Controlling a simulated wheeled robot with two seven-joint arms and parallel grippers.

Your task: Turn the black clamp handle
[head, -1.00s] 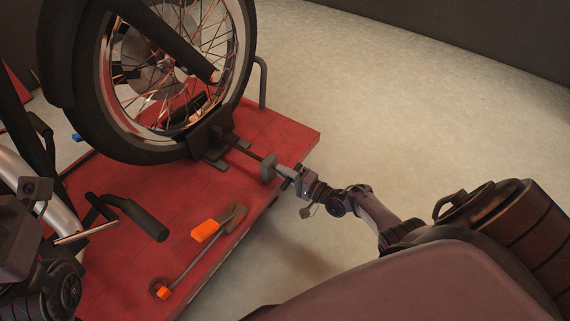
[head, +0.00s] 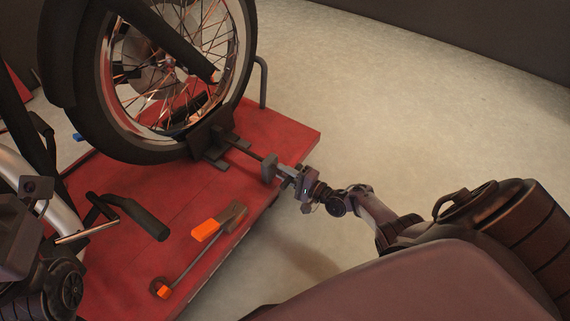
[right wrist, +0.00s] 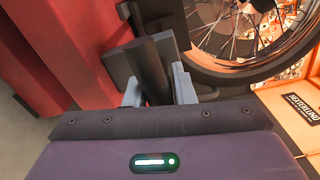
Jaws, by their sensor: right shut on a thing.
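The black clamp handle (right wrist: 148,66) runs between the two grey fingers of my right gripper (right wrist: 158,88) in the right wrist view. In the head view my right gripper (head: 286,172) is at the front edge of the red lift and is shut on the handle. A grey block (head: 268,168) sits just beyond the fingertips, on a dark rod that runs to the black wheel clamp (head: 210,137) at the tyre. The gripped part of the handle is mostly hidden by the fingers. I cannot make out my left gripper.
The motorcycle wheel (head: 92,118) stands on the red lift platform (head: 285,130). An orange-tipped lever (head: 206,230) and a black grip (head: 147,219) are nearer, left of my right arm. A grey hoop (head: 263,82) rises behind. The floor to the right is clear.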

